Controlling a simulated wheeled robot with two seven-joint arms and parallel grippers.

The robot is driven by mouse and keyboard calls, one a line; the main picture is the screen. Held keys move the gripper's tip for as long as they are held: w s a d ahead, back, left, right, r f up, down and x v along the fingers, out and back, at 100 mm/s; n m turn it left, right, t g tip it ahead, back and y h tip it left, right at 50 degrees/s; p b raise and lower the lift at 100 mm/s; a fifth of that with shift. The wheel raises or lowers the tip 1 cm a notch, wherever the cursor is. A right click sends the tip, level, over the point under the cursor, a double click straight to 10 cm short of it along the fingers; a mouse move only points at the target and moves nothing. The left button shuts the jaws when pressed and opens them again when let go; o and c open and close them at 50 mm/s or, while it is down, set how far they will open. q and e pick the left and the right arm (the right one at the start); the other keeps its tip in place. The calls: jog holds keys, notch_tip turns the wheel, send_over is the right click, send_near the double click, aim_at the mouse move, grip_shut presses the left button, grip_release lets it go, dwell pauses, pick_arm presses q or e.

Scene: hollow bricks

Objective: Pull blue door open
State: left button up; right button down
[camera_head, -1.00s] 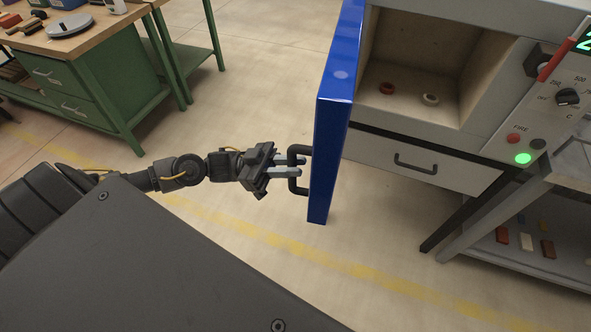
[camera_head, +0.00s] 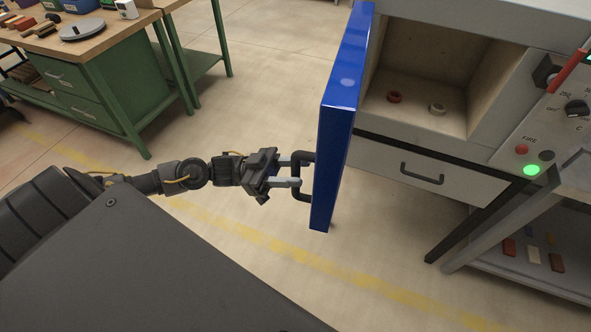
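The blue door (camera_head: 337,120) stands swung open at the left of the grey furnace, seen nearly edge-on, with the chamber (camera_head: 440,75) exposed. A black bar handle (camera_head: 303,192) sticks out from the door's left face. My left gripper (camera_head: 292,172) is at this handle, its two pale fingers spread apart, one above the other, with the tips near the handle's upright bar. I cannot tell whether a finger touches the bar. My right gripper is not in view.
A grey shelf (camera_head: 490,262) stands lower right, a green workbench (camera_head: 110,85) upper left.

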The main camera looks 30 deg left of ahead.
pick_arm(q)
jog(key=b+v, duration=0.2)
jog(key=v, duration=0.8)
jog(key=shift+a+b, duration=0.3)
jog(key=shift+b, duration=0.1)
